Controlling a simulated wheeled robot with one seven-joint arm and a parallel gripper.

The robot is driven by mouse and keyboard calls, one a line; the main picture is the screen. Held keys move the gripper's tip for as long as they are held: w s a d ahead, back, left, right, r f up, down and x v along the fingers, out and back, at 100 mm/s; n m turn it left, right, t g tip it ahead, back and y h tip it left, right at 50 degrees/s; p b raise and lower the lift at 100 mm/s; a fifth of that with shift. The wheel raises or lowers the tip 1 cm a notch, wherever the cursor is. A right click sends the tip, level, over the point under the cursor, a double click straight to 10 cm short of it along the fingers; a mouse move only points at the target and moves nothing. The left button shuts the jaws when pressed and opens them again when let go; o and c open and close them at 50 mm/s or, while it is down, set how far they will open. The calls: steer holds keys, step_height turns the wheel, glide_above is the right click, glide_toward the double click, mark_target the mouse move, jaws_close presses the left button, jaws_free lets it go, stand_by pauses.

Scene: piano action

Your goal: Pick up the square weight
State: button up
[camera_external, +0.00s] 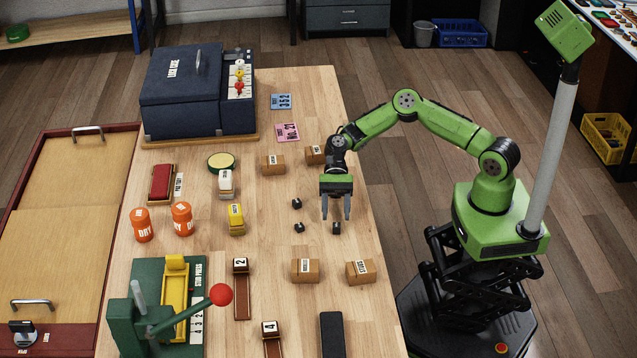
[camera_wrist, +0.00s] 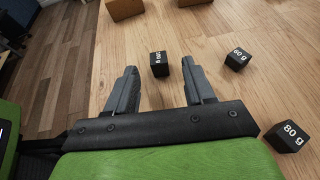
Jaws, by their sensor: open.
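Three small black block-shaped weights lie on the wooden table. One weight (camera_external: 336,229) is just beyond my fingertips; in the wrist view this weight (camera_wrist: 160,65) shows between the two fingers, its white label turned and hard to read. A second weight (camera_external: 299,228) reads "60 g" in the wrist view (camera_wrist: 238,60). A third weight (camera_external: 297,204) reads "80 g" in the wrist view (camera_wrist: 287,137). I cannot tell from shape which one is the square weight. My gripper (camera_external: 336,214) is open and empty, fingers pointing down, above the table near its right edge.
Brown labelled boxes stand in front (camera_external: 305,271) and behind (camera_external: 273,165) the weights. A yellow block (camera_external: 236,219), orange jars (camera_external: 182,218) and a green press (camera_external: 140,318) with a red ball lever are to the left. Bare table surrounds the weights.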

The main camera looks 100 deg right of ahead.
mark_target(336, 229)
steer(key=b+x, duration=0.1)
steer(key=x, duration=0.2)
steer(key=shift+a+f, duration=0.25)
jaws_close()
steer(key=shift+r, duration=0.1)
